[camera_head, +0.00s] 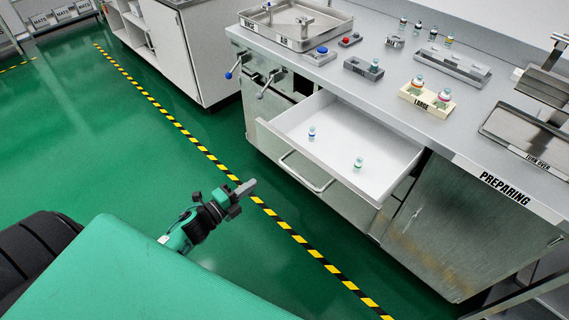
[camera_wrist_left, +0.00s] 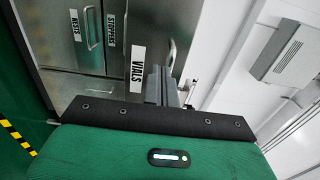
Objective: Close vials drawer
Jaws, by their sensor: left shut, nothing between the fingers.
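The vials drawer (camera_head: 335,142) stands pulled out of the steel counter in the head view, with two small vials (camera_head: 311,133) (camera_head: 358,163) upright inside. Its bar handle (camera_head: 306,172) is on the front panel. In the left wrist view a panel labelled VIALS (camera_wrist_left: 137,66) shows near the fingers. My left gripper (camera_head: 246,187) is shut and empty, in front of the drawer and to the left of its handle, apart from it in the head view. Its fingers also show in the left wrist view (camera_wrist_left: 160,85). My right gripper is in neither view.
The counter top (camera_head: 395,62) holds vial racks, buttons and a tray (camera_head: 296,22). Two valve levers (camera_head: 270,82) stick out left of the drawer. Yellow-black tape (camera_head: 205,150) crosses the green floor. A white cabinet (camera_head: 190,50) stands at the back left.

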